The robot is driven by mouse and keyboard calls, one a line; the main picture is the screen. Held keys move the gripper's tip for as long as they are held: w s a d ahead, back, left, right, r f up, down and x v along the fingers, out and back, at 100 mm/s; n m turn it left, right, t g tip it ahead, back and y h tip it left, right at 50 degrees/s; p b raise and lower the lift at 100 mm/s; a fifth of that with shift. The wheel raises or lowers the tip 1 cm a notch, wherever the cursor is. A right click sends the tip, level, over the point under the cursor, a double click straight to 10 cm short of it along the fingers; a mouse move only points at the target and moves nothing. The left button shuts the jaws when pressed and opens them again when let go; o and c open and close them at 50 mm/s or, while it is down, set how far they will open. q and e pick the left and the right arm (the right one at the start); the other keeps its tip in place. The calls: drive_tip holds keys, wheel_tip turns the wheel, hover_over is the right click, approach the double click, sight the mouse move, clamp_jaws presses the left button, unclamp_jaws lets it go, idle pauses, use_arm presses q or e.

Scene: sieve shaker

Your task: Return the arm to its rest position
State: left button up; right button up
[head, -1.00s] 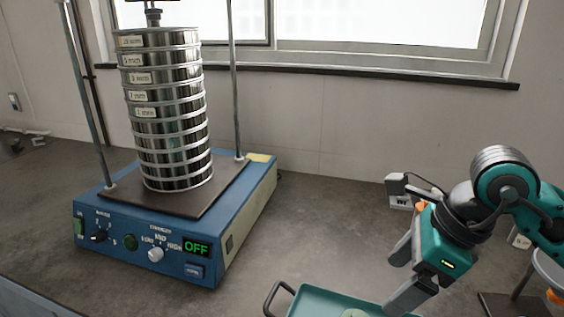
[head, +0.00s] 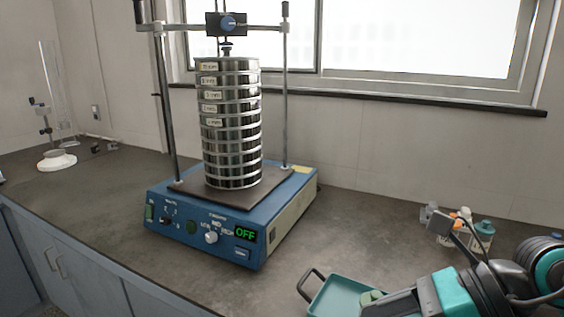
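My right arm comes in at the lower right. Its teal and dark gripper (head: 385,304) points left, low over the right part of the green tray (head: 338,300). The fingers are seen side-on and partly cut by the bottom edge, so I cannot tell whether they are open or shut. A small green thing (head: 371,296) shows by the fingertips, over or in the tray; I cannot tell if they touch it. My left gripper is not in view.
The blue sieve shaker (head: 225,232) stands left of the tray, its display reading OFF, with a tall sieve stack (head: 232,135) between two posts. Small bottles (head: 470,232) stand behind my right arm. A white-based stand (head: 57,160) is at the far left. The bench between is clear.

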drive_tip(key=s+a+r+m+t+y, duration=0.1)
drive_tip(key=a+r+m+y, duration=0.1)
drive_tip(key=a+r+y, duration=0.3)
drive_tip(key=w+d+r+m+t+h, duration=0.2)
drive_tip(key=w+d+r+m+t, duration=0.15)
drive_tip(key=m+t, duration=0.65)
drive_tip(key=w+d+r+m+t+h, duration=0.1)
drive_tip(key=w+d+r+m+t, duration=0.35)
drive_tip(key=m, duration=0.75)
drive_tip(key=d+f+m+h, duration=0.4)
drive_tip(key=f+m+h, duration=0.3)
drive_tip(key=f+m, duration=0.1)
drive_tip(key=d+f+m+h, duration=0.5)
drive_tip(key=f+m+h, duration=0.2)
drive_tip(key=f+m, duration=0.1)
drive_tip(key=s+a+f+m+g+y, duration=0.1)
drive_tip(key=s+a+f+m+g, duration=0.15)
drive_tip(key=s+f+g, duration=0.6)
drive_tip(key=s+a+f+m+g, duration=0.1)
drive_tip(key=s+f+m+g, duration=0.3)
drive_tip(key=s+f, duration=0.65)
drive_tip(key=w+a+f+n+t+y, duration=0.1)
drive_tip(key=w+a+f+t, duration=0.1)
drive_tip(key=w+f+t, duration=0.3)
drive_tip(key=w+f, duration=0.3)
drive_tip(key=f, duration=0.1)
drive_tip(key=shift+a+n+t+y, duration=0.25)
drive_tip(key=shift+n+t+y, duration=0.1)
drive_tip(key=shift+t+y, duration=0.05)
